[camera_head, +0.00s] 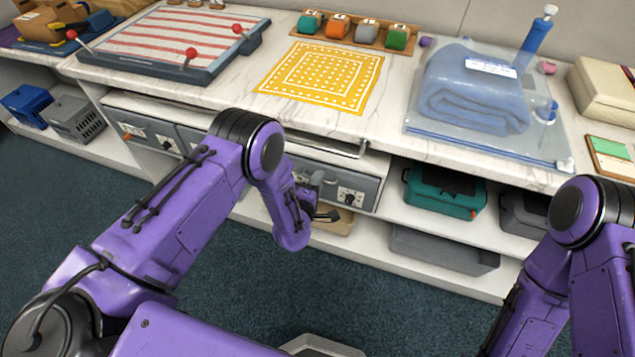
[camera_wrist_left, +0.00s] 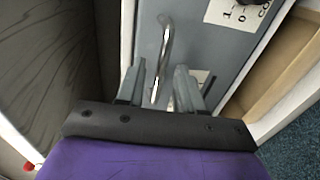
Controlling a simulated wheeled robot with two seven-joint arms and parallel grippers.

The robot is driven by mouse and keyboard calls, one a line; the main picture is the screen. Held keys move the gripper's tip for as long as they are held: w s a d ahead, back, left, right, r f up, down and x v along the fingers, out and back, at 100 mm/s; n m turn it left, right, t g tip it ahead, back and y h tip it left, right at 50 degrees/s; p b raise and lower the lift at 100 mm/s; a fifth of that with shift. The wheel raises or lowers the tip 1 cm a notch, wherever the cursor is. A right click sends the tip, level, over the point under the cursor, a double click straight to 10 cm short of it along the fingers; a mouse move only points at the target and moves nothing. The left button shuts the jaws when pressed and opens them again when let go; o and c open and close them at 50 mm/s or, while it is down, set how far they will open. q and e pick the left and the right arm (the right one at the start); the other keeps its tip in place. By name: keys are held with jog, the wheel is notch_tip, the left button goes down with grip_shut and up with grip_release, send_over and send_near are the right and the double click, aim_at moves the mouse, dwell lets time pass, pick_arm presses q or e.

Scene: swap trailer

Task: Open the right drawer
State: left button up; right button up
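The right drawer has a grey front (camera_head: 357,187) with a white label and a black knob. It sits under the counter, partly hidden behind my left arm in the head view. In the left wrist view the grey front (camera_wrist_left: 205,35) carries a curved metal handle (camera_wrist_left: 165,48). My left gripper (camera_wrist_left: 158,78) is at this handle, its two fingers apart with the lower end of the bar between them. I cannot tell whether either finger touches it. In the head view my left gripper (camera_head: 318,198) is small and partly hidden by its arm. My right gripper is out of view.
The marble counter (camera_head: 220,100) above holds a striped board (camera_head: 180,38), a yellow mat (camera_head: 322,76) and a folded blue towel (camera_head: 470,92). Teal (camera_head: 443,190) and grey (camera_head: 443,248) boxes sit on shelves to the right. Blue carpet in front is clear.

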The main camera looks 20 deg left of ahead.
pick_arm(q)
jog(key=shift+w, duration=0.2)
grip_shut()
dwell(1.3)
